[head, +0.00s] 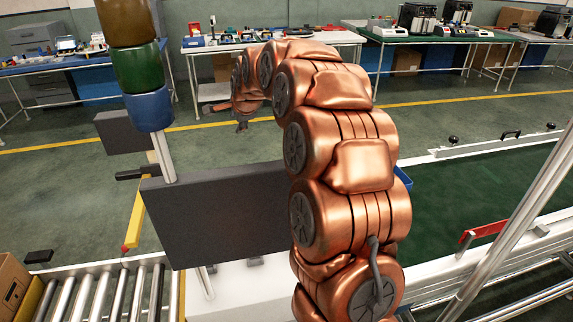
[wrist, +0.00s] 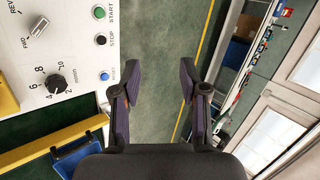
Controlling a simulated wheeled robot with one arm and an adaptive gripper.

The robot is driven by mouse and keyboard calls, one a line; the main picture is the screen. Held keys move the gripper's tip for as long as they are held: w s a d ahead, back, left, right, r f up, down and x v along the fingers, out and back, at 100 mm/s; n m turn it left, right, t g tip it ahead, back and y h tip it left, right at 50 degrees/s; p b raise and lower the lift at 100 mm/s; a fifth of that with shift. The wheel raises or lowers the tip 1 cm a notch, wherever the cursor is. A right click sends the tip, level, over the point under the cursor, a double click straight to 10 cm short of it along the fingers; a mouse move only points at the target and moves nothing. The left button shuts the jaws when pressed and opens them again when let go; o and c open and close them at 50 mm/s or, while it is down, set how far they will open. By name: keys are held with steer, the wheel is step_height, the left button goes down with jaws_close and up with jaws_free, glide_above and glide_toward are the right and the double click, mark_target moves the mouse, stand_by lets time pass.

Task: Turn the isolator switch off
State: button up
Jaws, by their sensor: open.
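In the wrist view a white control panel (wrist: 75,60) lies at the upper left, turned sideways. It carries a rotary selector switch (wrist: 38,27) with partly cut-off lettering beside it; I cannot tell whether this is the isolator switch. No switch clearly marked as the isolator shows. My gripper (wrist: 161,72) is open and empty, right of the panel, with the floor behind its fingers. In the head view my gripper (head: 241,125) is small and far out, beyond the dark grey box (head: 215,215). The panel face does not clearly show there.
The panel also has a black speed dial (wrist: 57,84) and green start (wrist: 99,12), black stop (wrist: 100,39) and blue reset (wrist: 104,76) buttons. A stack light (head: 140,60), roller conveyor (head: 85,295) and green belt (head: 460,190) surround my arm. Open floor lies beyond.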

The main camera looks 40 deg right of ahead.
steer(key=s+f+m+g+p, duration=0.1)
steer(key=s+f+g+p, duration=0.1)
steer(key=s+f, duration=0.2)
steer(key=s+d+f+m+g+y+p, duration=0.1)
steer(key=s+f+g, duration=0.2)
steer(key=s, duration=0.6)
steer(key=s+d+f+g+p, duration=0.1)
steer(key=s+f+g+p, duration=0.1)
steer(key=s+f, duration=0.3)
steer(key=shift+s+d+f+m+g+p, duration=0.1)
steer(key=shift+s+m+g+p, duration=0.2)
steer(key=shift+s, duration=0.35)
steer(key=shift+s+d+f+m+g, duration=0.1)
steer(key=shift+s+g, duration=0.3)
steer(key=shift+s, duration=0.2)
steer(key=shift+s+f, duration=0.1)
steer(key=shift+f, duration=0.2)
steer(key=shift+f+p, duration=1.5)
steer(key=shift+f, duration=2.1)
jaws_close()
